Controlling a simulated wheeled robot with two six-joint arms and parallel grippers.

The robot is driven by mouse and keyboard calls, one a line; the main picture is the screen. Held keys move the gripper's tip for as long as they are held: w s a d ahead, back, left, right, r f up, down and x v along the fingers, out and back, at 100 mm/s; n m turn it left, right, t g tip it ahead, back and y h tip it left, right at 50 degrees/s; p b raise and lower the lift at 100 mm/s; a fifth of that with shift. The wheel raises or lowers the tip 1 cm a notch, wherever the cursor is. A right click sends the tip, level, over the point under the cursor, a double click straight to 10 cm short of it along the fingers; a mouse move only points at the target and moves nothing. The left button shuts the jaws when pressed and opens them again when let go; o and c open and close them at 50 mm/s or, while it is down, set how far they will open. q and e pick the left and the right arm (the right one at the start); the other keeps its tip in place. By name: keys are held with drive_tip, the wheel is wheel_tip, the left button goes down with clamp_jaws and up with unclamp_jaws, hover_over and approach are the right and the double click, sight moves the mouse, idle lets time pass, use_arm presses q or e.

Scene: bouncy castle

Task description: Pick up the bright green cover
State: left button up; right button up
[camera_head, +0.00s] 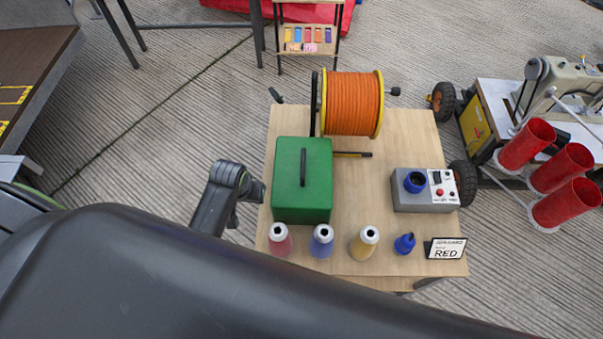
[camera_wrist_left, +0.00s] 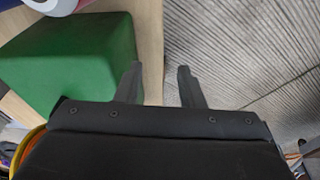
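My left gripper (camera_head: 250,204) is just left of the cover, close to the table's left edge. In the left wrist view its two fingers (camera_wrist_left: 161,85) are apart with nothing between them. The green cover (camera_wrist_left: 75,65) lies to the left of the fingers there, apart from them. What is under the cover is hidden. My right gripper does not show in either view.
An orange cable reel (camera_head: 353,103) stands behind the cover. Several bottles, including a red one (camera_head: 280,240), line the table's front edge. Red tubes (camera_head: 565,168) stand beyond.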

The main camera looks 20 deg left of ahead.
use_arm(q)
drive_tip(key=shift+h, duration=0.4)
drive_tip(key=w+d+r, duration=0.1)
drive_tip(key=w+r, duration=0.1)
drive_tip(key=w+d+r, duration=0.1)
drive_tip(key=w+r, duration=0.1)
drive_tip(key=r, duration=0.1)
drive_tip(key=w+d+r, duration=0.2)
drive_tip(key=shift+w+r+p, duration=0.15)
drive_tip(key=shift+w+p, duration=0.25)
drive_tip(key=g+p, duration=0.1)
approach(303, 162)
drive_tip(key=shift+h, duration=0.4)
wheel_tip(303, 162, down, 5)
drive_tip(key=shift+w+d+r+p, duration=0.1)
drive_tip(key=shift+w+r+p, duration=0.05)
drive_tip(key=shift+p, duration=0.3)
drive_tip(key=shift+w+d+f+p, duration=0.1)
drive_tip(key=shift+w+f+p, duration=0.1)
drive_tip(key=shift+f, duration=0.95)
drive_tip(key=shift+w+f+p, duration=0.1)
drive_tip(key=shift+w+f, duration=0.05)
drive_tip(key=shift+f, duration=1)
drive_tip(key=shift+w+d+f, duration=0.1)
drive_tip(key=shift+f, duration=0.5)
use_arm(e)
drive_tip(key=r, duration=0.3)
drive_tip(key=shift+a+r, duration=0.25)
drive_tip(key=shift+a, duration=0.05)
